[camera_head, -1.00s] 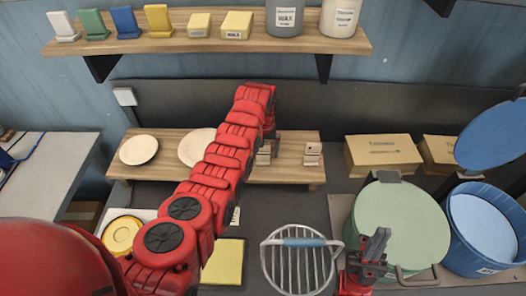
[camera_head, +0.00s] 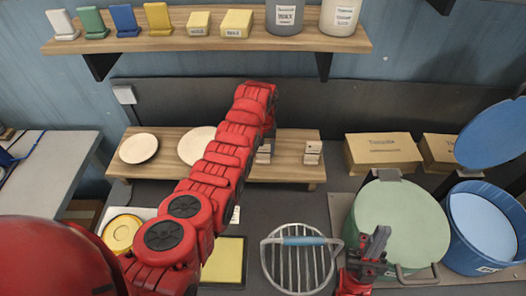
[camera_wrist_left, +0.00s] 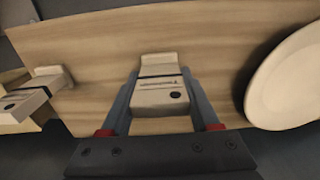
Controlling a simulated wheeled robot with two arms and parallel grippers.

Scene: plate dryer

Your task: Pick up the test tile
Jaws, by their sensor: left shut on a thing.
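A pale test tile (camera_wrist_left: 158,97) with a dark stripe and a dark dot sits between the fingers of my left gripper (camera_wrist_left: 160,84) in the left wrist view. The gripper is shut on it, over the wooden bench shelf. In the head view this tile (camera_head: 264,154) shows partly below the end of my left arm, which hides the rest. A second similar tile (camera_head: 313,152) stands to its right on the shelf, and it also shows at left in the wrist view (camera_wrist_left: 40,88). My right gripper (camera_head: 377,242) is in front of the green lidded pot; its opening is unclear.
Two pale plates, one at left (camera_head: 139,149), lie on the low wooden shelf (camera_head: 290,172). A round wire rack (camera_head: 299,266) and a yellow square (camera_head: 223,262) lie in front. The green pot (camera_head: 402,222), blue tub (camera_head: 485,228) and cardboard boxes (camera_head: 382,153) stand at right.

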